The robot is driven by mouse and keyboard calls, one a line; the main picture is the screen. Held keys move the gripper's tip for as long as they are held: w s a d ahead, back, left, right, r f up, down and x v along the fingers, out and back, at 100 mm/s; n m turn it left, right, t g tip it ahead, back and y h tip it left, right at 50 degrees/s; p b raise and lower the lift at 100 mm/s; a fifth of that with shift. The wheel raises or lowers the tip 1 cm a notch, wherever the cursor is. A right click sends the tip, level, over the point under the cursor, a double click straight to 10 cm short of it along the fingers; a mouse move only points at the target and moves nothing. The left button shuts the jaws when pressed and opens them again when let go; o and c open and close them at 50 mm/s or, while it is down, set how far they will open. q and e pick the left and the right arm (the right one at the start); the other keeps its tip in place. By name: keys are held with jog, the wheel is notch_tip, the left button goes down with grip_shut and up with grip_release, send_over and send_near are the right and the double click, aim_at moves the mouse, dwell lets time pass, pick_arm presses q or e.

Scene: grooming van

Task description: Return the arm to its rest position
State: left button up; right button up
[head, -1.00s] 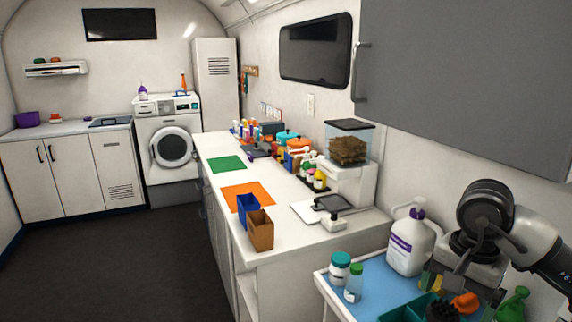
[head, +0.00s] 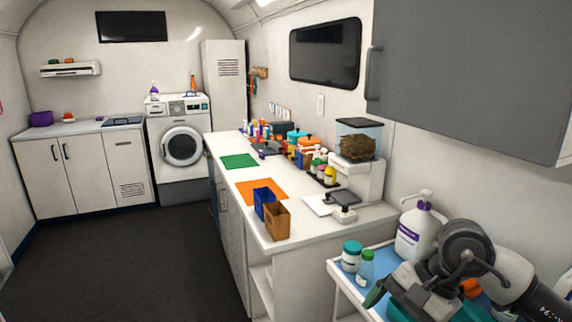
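My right arm comes in from the lower right, and its gripper (head: 418,287) is low over the blue-topped cart (head: 380,264) at the bottom right. The gripper is partly hidden by its own wrist, and its fingers cannot be made out clearly. A teal bin (head: 402,312) lies just below the gripper; whether they touch cannot be told. My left arm and gripper are not in view.
A white jug (head: 413,235) with a purple label, a white jar (head: 351,256) and a green-capped bottle (head: 365,267) stand on the cart near my arm. A grey cabinet (head: 470,75) hangs above. The long counter (head: 225,148) is on the left, with open floor (head: 130,260) beyond.

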jog(key=s+a+r+m+t+y, duration=0.1)
jog(key=s+a+r+m+y, duration=0.1)
jog(key=a+r+m+y, duration=0.4)
jog(key=s+a+r+m+t+y, duration=0.1)
jog(key=s+a+m+t+y, duration=0.1)
jog(key=a+m+y, duration=0.45)
jog(key=w+d+f+m+t+h, duration=0.3)
jog(key=d+m+t+h, duration=0.45)
jog(key=m, duration=0.75)
jog(key=w+d+f+m+t+h, duration=0.2)
jog(key=w+m+t+h, duration=0.15)
jog(key=m+t, duration=0.95)
jog(key=s+d+f+m+g+h, duration=0.35)
jog(key=f+m+g+h, duration=0.35)
jog(key=f+m, duration=0.25)
jog(key=s+d+f+m+g, duration=0.3)
jog(key=s+f+m+g, duration=0.6)
jog(key=s+f+g, duration=0.65)
jog(key=s+f+t, duration=0.1)
jog(key=s+f, duration=0.1)
jog(key=f, duration=1.2)
jog(key=s+f+t, duration=0.1)
jog(key=s+f, duration=0.2)
jog(key=f, duration=1.1)
jog(key=s+d+f+g, duration=0.1)
jog(key=s+d+f, duration=0.1)
jog(key=s+f, duration=1.2)
jog(key=shift+s+d+g, duration=0.3)
jog(key=shift+s, duration=0.4)
